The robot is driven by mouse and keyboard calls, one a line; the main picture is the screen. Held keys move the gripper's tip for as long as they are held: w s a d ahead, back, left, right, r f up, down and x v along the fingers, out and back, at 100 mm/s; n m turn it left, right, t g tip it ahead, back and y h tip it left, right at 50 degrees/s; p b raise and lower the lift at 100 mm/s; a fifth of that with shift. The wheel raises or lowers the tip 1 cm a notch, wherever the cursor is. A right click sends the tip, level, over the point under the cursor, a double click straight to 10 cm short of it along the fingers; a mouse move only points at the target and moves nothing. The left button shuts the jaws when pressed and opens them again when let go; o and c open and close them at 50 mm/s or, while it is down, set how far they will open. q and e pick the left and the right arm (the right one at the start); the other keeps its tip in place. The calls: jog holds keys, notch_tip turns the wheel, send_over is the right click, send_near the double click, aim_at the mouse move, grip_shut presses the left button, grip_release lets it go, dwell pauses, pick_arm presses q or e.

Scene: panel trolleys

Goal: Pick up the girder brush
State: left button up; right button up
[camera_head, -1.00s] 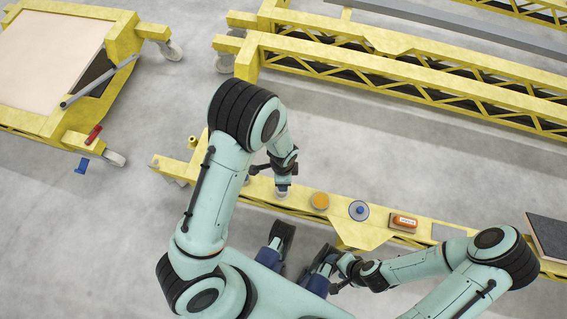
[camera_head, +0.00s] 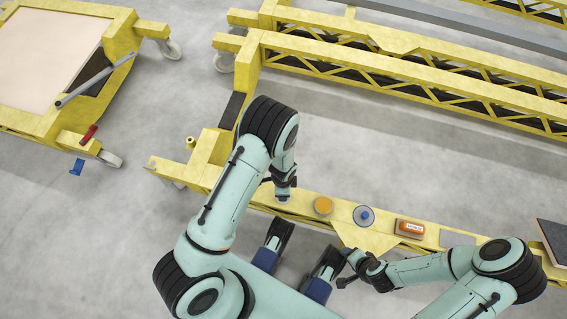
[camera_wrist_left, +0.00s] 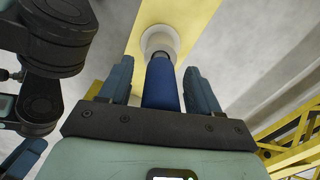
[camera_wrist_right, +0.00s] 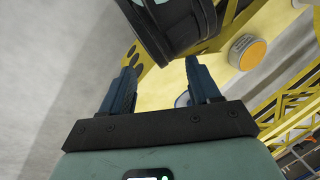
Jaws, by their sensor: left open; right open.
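A dark-blue upright handle (camera_wrist_left: 160,84) with a round, pale base (camera_wrist_left: 159,42) stands on a yellow girder (camera_wrist_left: 204,20) in the left wrist view. It looks like the girder brush. My left gripper (camera_wrist_left: 158,72) is open, with a finger on either side of the handle; I cannot tell whether they touch it. In the head view my left gripper (camera_head: 284,188) hangs over the girder and mostly hides the brush. My right gripper (camera_wrist_right: 160,75) is open and empty. In the head view it is near the girder's front edge (camera_head: 346,276).
Along the girder lie an orange-topped puck (camera_head: 323,205), a disc with a blue knob (camera_head: 364,215), an orange block (camera_head: 409,228) and a dark panel (camera_head: 554,238). Yellow trusses (camera_head: 400,75) stand behind. A yellow trolley (camera_head: 105,40) is at left. Grey floor lies between.

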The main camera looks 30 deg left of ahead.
pick_arm(q)
jog(key=shift+f, duration=0.1)
jog(key=c, duration=1.1)
jog(key=shift+c, duration=0.2)
notch_tip(320, 180, up, 13)
jog(key=p, duration=0.4)
jog(key=shift+w+f, duration=0.1)
notch_tip(320, 180, up, 7)
jog(key=p, duration=0.2)
pick_arm(e)
jog(key=s+a+r+g, duration=0.2)
jog(key=s+r, duration=0.4)
jog(key=shift+s+a+r+y, duration=0.15)
jog(key=shift+s+a+y, duration=0.1)
jog(key=shift+a+y, duration=0.15)
